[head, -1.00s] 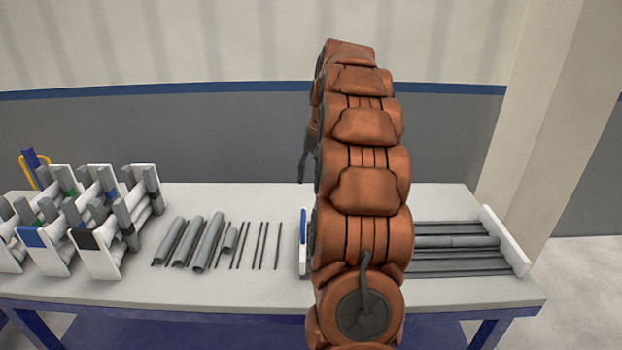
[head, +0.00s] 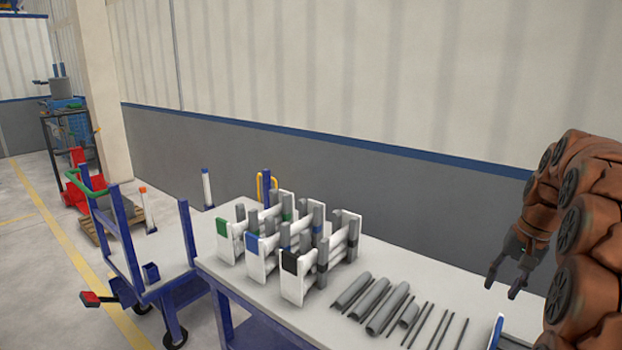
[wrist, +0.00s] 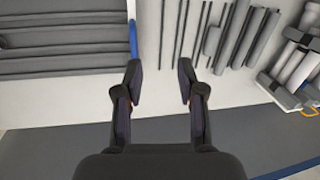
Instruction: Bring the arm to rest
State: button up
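My gripper (head: 503,283) is at the right of the head view, held above the table (head: 240,272) at the end of my orange arm (head: 590,200). In the wrist view my gripper (wrist: 160,85) has its two fingers apart with nothing between them but bare table and wall. Several grey pipes (head: 378,302) and thin rods (head: 435,328) lie in a row on the table, apart from the fingers. They also show at the top right of the wrist view, the pipes (wrist: 238,35) beyond the rods (wrist: 182,30).
White racks (head: 290,245) with green, blue and black tabs stand on the table's left part. A tray of grey pipes (wrist: 65,40) fills the top left of the wrist view. A blue cart (head: 150,262) stands left of the table. The grey wall (head: 400,195) is behind.

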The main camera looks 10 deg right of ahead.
jog(key=s+a+r+n+g+p, duration=0.1)
jog(key=s+a+r+p, duration=0.15)
jog(key=a, duration=0.45)
jog(key=s+a+r+n+p, duration=0.15)
jog(key=s+a, duration=0.25)
jog(key=a, duration=0.4)
jog(key=s+a+r+n+g+p, duration=0.1)
jog(key=s+a+n, duration=0.15)
jog(key=a, duration=0.45)
jog(key=s+a+f+n+p, duration=0.1)
jog(key=s+a, duration=0.3)
jog(key=s, duration=0.5)
jog(key=s+a+f+n+g+h+p, duration=0.1)
jog(key=s+a+p, duration=0.3)
jog(key=s, duration=0.5)
jog(key=shift+s+f+n+h, duration=0.2)
jog(key=shift+s+n+h, duration=0.15)
jog(key=shift+n, duration=0.25)
jog(key=shift+a, duration=0.1)
